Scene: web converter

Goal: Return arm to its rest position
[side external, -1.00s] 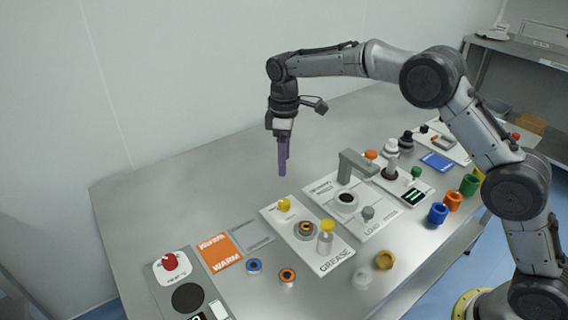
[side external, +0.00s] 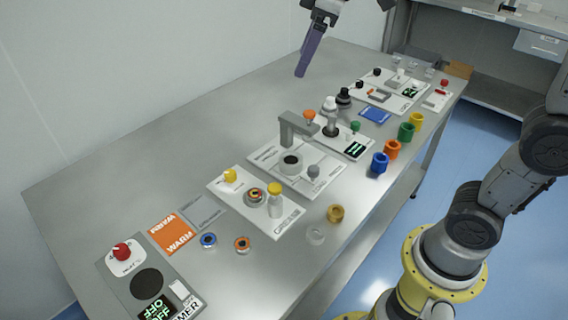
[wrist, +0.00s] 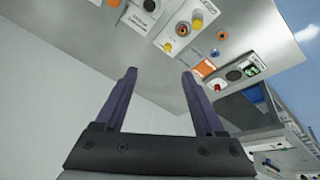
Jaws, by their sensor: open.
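My gripper (side external: 308,58) hangs high above the back of the table in the side external view, near the top edge of the picture. Its purple fingers point down and touch nothing. In the wrist view my gripper (wrist: 160,95) shows two fingers spread apart with nothing between them. The upper part of my arm is cut off by the top of the side external view.
The steel table (side external: 110,175) holds a grease board (side external: 238,204), a load board (side external: 316,177), a warmer (side external: 136,292) and an orange warm pad (side external: 171,234). Blue (side external: 380,163), orange (side external: 392,150) and green (side external: 406,132) cups line the front edge. The table's back left is clear.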

